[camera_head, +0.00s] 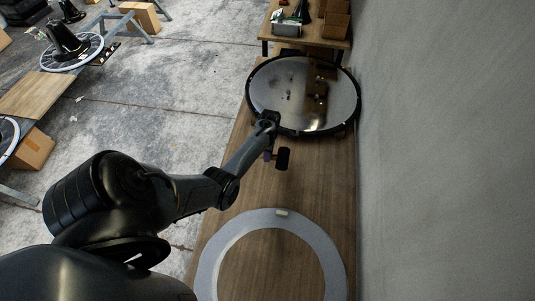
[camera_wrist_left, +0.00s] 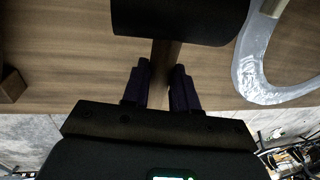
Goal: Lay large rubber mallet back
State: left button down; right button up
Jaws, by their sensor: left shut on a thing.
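The large rubber mallet has a black cylindrical head (camera_head: 282,158), seen over the wooden table. In the left wrist view the black head (camera_wrist_left: 182,20) is at the top, with a brown handle (camera_wrist_left: 165,62) running down from it. My left gripper (camera_head: 268,153) is shut on the handle, just below the head; its two purple fingers (camera_wrist_left: 162,85) flank the handle in the left wrist view. Whether the mallet touches the table cannot be told. The handle's lower end is hidden by the gripper. My right gripper is not in view.
A round mirror-like disc with black rim (camera_head: 251,105) lies on the wooden table (camera_head: 318,180) beyond the gripper. A pale ring (camera_head: 318,237) lies nearer. A grey wall (camera_head: 440,150) borders the table's right side. A brown block (camera_wrist_left: 12,86) shows in the left wrist view.

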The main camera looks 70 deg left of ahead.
pick_arm(q)
jog(key=shift+r, duration=0.2)
notch_tip(320, 180, down, 6)
jog(key=b, duration=0.4)
jog(key=shift+f+b, duration=1.4)
jog(key=shift+f, duration=0.4)
jog(key=c, duration=0.8)
grip_release()
